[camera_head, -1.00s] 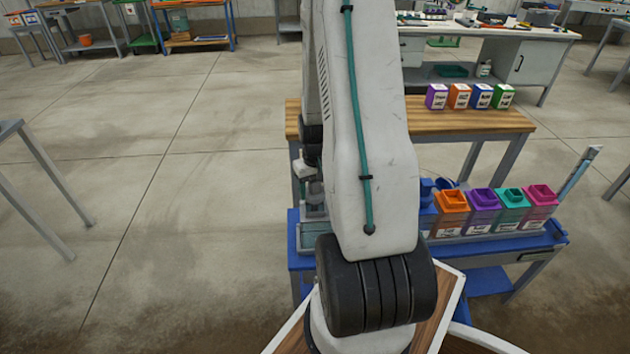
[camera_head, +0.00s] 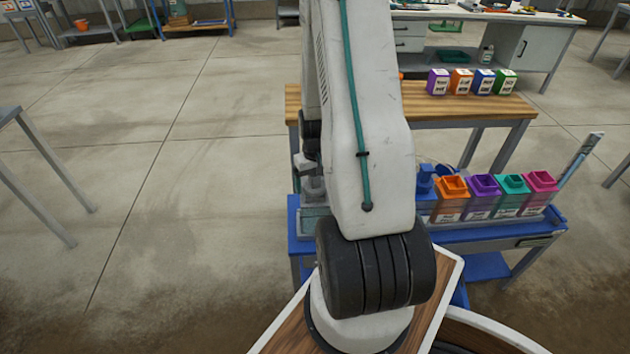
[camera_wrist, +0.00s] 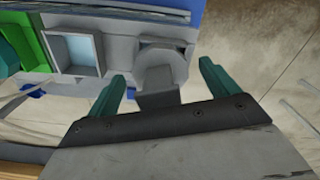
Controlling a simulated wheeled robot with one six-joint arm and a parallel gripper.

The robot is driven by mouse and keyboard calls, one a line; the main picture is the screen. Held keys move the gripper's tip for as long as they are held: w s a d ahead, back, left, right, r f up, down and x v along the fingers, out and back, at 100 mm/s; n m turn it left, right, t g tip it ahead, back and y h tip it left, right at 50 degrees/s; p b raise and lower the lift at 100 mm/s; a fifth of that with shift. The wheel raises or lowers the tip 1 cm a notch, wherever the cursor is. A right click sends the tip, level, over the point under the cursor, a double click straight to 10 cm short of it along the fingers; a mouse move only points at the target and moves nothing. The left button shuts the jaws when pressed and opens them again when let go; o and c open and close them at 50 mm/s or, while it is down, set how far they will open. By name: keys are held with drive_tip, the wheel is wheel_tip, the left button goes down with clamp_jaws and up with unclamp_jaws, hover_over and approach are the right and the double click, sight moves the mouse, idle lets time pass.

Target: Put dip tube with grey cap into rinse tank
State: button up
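My gripper (camera_wrist: 162,72) has two teal fingers, spread apart. Between them in the wrist view is a grey rounded piece (camera_wrist: 160,68) with a flat grey part below it. It looks like a grey cap, but I cannot be sure. Gaps show between it and both fingers. An open square grey container with a pale blue inside (camera_wrist: 82,52), possibly the rinse tank, lies left of the fingers. In the head view my arm hides the gripper and part of the bench's left end, where a grey fitting (camera_head: 313,188) shows beside the arm.
The blue bench (camera_head: 500,236) carries orange (camera_head: 450,205), purple, teal and pink open containers and a blue fitting (camera_head: 425,182). A pale blue rod (camera_head: 578,160) leans at its right end. A wooden table (camera_head: 440,108) with several small boxes stands behind.

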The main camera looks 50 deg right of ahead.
drive_tip(key=shift+r, duration=0.1)
wheel_tip(320, 180, up, 8)
drive_tip(key=shift+f, duration=0.2)
idle(1.4)
